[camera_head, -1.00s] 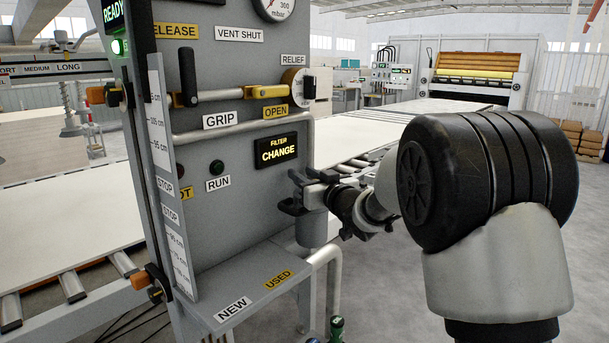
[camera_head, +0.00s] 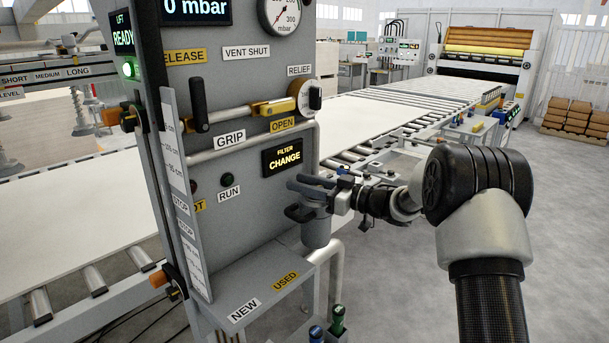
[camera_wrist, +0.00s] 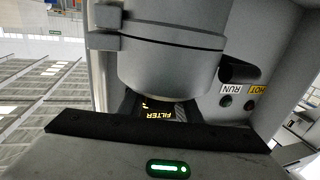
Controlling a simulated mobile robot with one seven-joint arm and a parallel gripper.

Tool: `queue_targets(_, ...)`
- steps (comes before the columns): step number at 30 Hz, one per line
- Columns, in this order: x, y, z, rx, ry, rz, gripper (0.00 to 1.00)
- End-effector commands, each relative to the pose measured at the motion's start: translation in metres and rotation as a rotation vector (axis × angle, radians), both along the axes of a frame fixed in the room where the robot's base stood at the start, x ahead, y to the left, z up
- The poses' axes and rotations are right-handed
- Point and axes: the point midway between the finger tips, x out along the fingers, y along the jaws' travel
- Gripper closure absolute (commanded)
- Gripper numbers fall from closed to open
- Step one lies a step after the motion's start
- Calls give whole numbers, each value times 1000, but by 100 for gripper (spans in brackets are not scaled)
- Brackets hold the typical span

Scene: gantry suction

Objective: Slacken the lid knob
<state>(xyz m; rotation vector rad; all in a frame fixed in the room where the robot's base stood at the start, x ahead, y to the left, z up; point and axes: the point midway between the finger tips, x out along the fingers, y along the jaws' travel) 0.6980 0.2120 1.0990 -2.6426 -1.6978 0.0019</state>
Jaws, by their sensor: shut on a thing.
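The grey filter canister (camera_head: 316,232) hangs on the front of the grey panel, below the yellow-lit FILTER CHANGE sign (camera_head: 282,156). My gripper (camera_head: 312,193) is at the top of the canister, shut, its dark fingers reaching in from the right. The lid knob is mostly hidden between the fingers. A black part (camera_head: 298,213) sticks out at the left of the canister top. In the wrist view, which is upside down, the canister (camera_wrist: 165,65) fills the middle and a dark finger bar (camera_wrist: 155,130) crosses below it, covering the lid area.
A shelf marked NEW and USED (camera_head: 250,290) juts out below the canister. A horizontal lever (camera_head: 245,114) and a pipe lie above it. Green and blue-topped items (camera_head: 337,318) stand at the bottom.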

Motion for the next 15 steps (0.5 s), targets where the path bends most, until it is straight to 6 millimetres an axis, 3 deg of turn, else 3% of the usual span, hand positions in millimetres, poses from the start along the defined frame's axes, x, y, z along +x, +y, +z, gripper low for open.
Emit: queue_targets(15, -2, 1, 0, 1, 0, 42, 92)
